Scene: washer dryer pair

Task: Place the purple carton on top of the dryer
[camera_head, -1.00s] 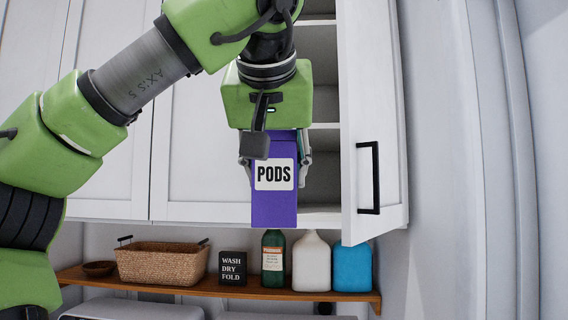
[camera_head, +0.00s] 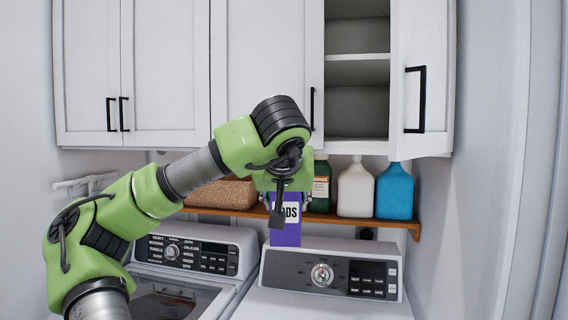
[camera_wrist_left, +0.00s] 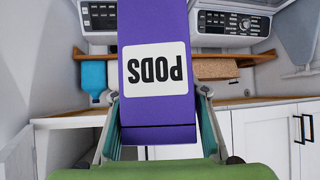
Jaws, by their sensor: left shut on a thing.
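The purple carton (camera_head: 285,233) with a white PODS label is held upright by my left gripper (camera_head: 289,200), in front of the shelf and the dryer's control panel in the head view. In the left wrist view the carton (camera_wrist_left: 158,75) fills the middle, with the left gripper's fingers (camera_wrist_left: 158,135) closed on its two sides. The dryer (camera_head: 330,308) stands at the lower right with a white top and a black panel with a round dial. The carton's lower end appears near the panel's top edge; its height above the dryer is hard to tell. My right gripper is not in view.
The washer (camera_head: 195,255) stands left of the dryer. A wooden shelf (camera_head: 400,219) behind holds a wicker basket (camera_head: 228,193), a green bottle (camera_head: 321,185), a white jug (camera_head: 355,190) and a blue jug (camera_head: 394,191). The upper cabinet door (camera_head: 422,80) hangs open at right.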

